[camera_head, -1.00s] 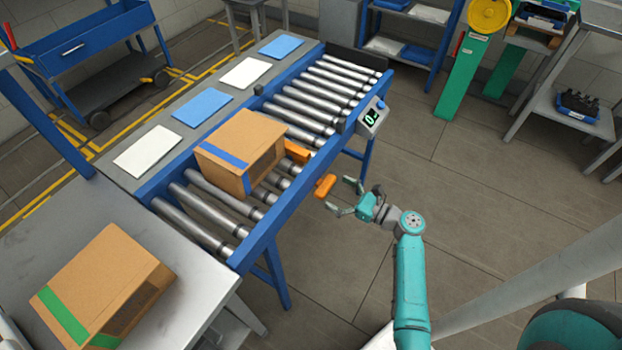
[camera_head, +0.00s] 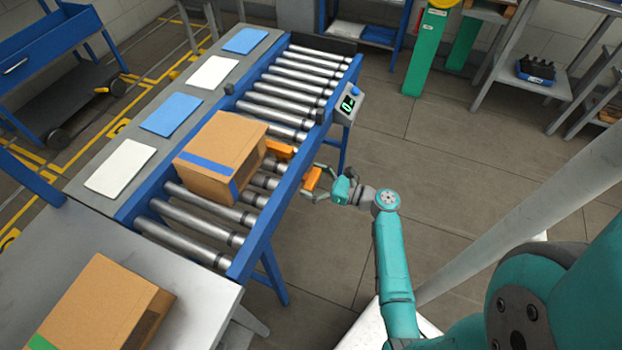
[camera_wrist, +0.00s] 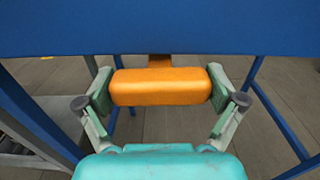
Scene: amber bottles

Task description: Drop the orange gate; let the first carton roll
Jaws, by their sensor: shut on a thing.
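The orange gate shows as an orange bar (camera_head: 280,149) across the rollers, in front of a carton, and an orange handle (camera_head: 313,178) outside the conveyor's near rail. My gripper (camera_head: 314,181) is at the handle. In the wrist view the handle (camera_wrist: 160,86) lies between both fingers, and my gripper (camera_wrist: 161,88) is shut on it. The first carton (camera_head: 218,155), brown with blue tape, sits on the rollers against or close to the bar. A second carton (camera_head: 98,308) with green tape rests on the grey table at the lower left.
The roller conveyor (camera_head: 262,238) has blue rails; its far rollers (camera_head: 300,85) are empty. A small display box (camera_head: 347,104) is fixed to the near rail. Blue and white sheets (camera_head: 170,114) lie on the side shelf. The floor right of the conveyor is clear.

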